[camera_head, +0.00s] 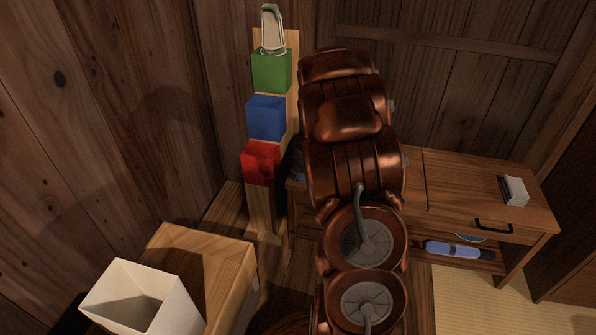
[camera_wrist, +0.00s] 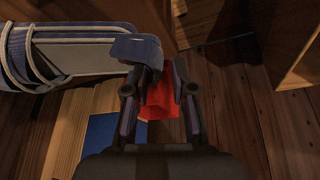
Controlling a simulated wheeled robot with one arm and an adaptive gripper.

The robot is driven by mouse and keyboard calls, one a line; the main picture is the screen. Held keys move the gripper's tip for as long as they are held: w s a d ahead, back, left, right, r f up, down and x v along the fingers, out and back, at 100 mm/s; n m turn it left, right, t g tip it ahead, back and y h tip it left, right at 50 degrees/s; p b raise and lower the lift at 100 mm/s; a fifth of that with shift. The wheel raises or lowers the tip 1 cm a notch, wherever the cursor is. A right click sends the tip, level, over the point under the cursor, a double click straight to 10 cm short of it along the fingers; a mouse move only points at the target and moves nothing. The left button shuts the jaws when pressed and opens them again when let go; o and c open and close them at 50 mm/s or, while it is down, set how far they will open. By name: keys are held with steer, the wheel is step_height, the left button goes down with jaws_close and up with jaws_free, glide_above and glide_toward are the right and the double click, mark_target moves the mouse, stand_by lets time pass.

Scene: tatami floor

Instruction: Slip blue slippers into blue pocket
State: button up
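The blue pocket (camera_head: 266,118) is the middle one on a wooden rack, between the green pocket (camera_head: 271,72) and the red pocket (camera_head: 261,161). Part of it shows at lower left in the wrist view (camera_wrist: 100,138). Grey-blue layered slippers (camera_wrist: 70,55) lie crosswise at upper left in the wrist view, their right end at the left finger. In the head view my arm hides most of them. My gripper (camera_wrist: 164,72) has its fingers apart, with the red pocket visible through the gap. Whether the left finger touches the slippers is unclear.
A pale slipper (camera_head: 272,30) stands in the top of the rack. A white open bin (camera_head: 125,295) sits beside a wooden box (camera_head: 215,250) at lower left. A low wooden desk (camera_head: 450,185) stands at right, with tatami (camera_head: 480,300) in front.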

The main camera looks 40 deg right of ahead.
steer(key=shift+o, duration=0.2)
steer(key=shift+r, duration=0.25)
steer(key=a+p+v, duration=0.1)
steer(key=p+v, duration=0.3)
steer(key=v, duration=0.8)
steer(key=s+a+r+g+y, duration=0.15)
steer(key=s+a, duration=0.35)
steer(key=a, duration=0.7)
steer(key=s+a+r+g, duration=0.1)
steer(key=s+a+g, duration=0.3)
steer(key=a, duration=0.8)
steer(key=s+a+m+g+h, duration=0.1)
steer(key=s+a, duration=0.2)
steer(key=s, duration=0.7)
steer(key=s+a+m+g+h, duration=0.1)
steer(key=s+a, duration=0.3)
steer(key=s, duration=0.6)
steer(key=shift+a+r, duration=0.2)
steer(key=shift+r, duration=0.3)
steer(key=shift+g, duration=0.25)
